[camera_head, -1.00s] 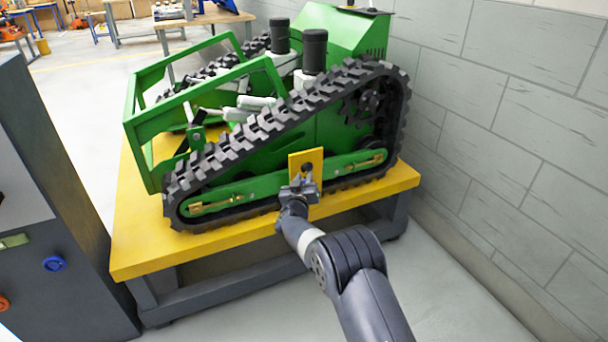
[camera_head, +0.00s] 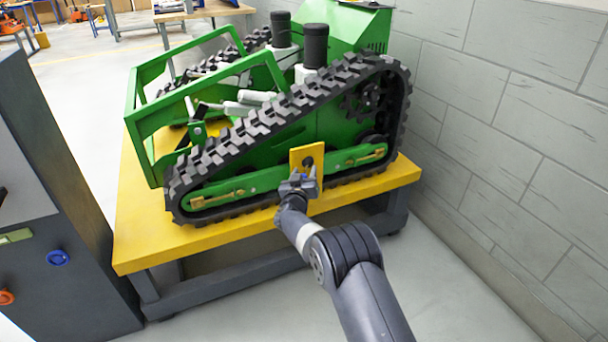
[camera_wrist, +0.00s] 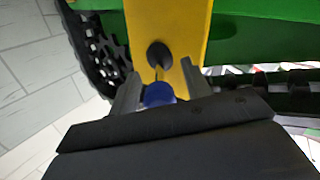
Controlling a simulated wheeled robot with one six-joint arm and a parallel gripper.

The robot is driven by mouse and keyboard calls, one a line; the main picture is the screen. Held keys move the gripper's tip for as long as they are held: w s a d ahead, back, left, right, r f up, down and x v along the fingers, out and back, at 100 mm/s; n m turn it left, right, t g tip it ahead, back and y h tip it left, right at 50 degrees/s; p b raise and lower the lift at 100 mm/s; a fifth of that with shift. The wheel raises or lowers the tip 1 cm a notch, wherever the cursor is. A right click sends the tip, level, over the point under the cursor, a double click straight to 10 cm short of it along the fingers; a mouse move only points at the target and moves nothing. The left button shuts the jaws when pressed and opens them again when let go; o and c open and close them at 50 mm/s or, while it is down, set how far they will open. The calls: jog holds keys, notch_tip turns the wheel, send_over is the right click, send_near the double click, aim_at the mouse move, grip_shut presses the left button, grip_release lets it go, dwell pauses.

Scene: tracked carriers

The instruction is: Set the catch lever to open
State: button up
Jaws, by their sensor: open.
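A yellow plate (camera_head: 299,153) with a dark opening stands on the near side of the green tracked machine (camera_head: 250,187). In the wrist view the yellow plate (camera_wrist: 187,25) fills the upper middle, with the dark opening in it. A round blue knob (camera_wrist: 158,95), apparently the catch lever's end, shows below the opening, with a thin dark line above it. My gripper (camera_head: 300,178) is open in front of the plate's lower part. In the wrist view its two fingers (camera_wrist: 158,80) stand on either side of the blue knob; I cannot tell whether they touch it. The head view hides the knob.
The machine stands on a yellow-topped bench (camera_head: 140,240). A grey block wall (camera_head: 510,90) runs along the right. A dark cabinet (camera_head: 60,200) with coloured knobs stands at the left. Floor is free at the lower right.

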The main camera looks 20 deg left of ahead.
jog(key=p+v, duration=0.2)
jog(key=v, duration=0.8)
jog(key=shift+s, duration=0.4)
jog(key=shift+d, duration=0.1)
jog(key=shift+b+x, duration=1.05)
jog(key=shift+x, duration=4.4)
jog(key=shift+s, duration=0.1)
jog(key=p+v, duration=0.3)
jog(key=v, duration=0.8)
jog(key=b+x, duration=0.3)
jog(key=x, duration=0.8)
jog(key=shift+d+f+b, duration=0.1)
jog(key=shift+f+b, duration=0.1)
jog(key=shift+b, duration=0.4)
jog(key=shift+d+r+n+y+b, duration=0.1)
jog(key=shift+d+n+y+b, duration=0.1)
jog(key=shift+n+y+b, duration=0.45)
